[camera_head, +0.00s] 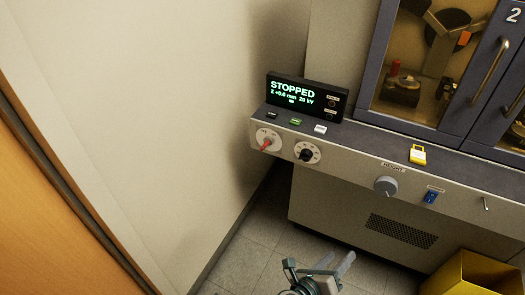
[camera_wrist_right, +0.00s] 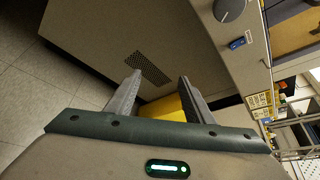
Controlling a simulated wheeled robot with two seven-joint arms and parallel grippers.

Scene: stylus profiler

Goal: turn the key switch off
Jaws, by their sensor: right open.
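A switch with a red key or handle (camera_head: 265,144) sits on a round white plate at the left end of the machine's front panel. The red part points down and left; its plate marks are too small to read. A black rotary knob (camera_head: 306,153) sits just right of it. My right gripper (camera_head: 319,268) is open and empty, low in front of the machine, well below the panel and apart from the switch. In the right wrist view its two fingers (camera_wrist_right: 157,92) are spread with nothing between them. The key switch is outside that view. My left gripper does not show.
A display (camera_head: 306,96) reads STOPPED. A grey height knob (camera_head: 386,186), a blue rocker switch (camera_head: 431,197) and a yellow tag-like piece (camera_head: 417,154) are farther right. A yellow bin (camera_head: 466,272) stands on the floor at lower right. A wall (camera_head: 190,110) closes the left side.

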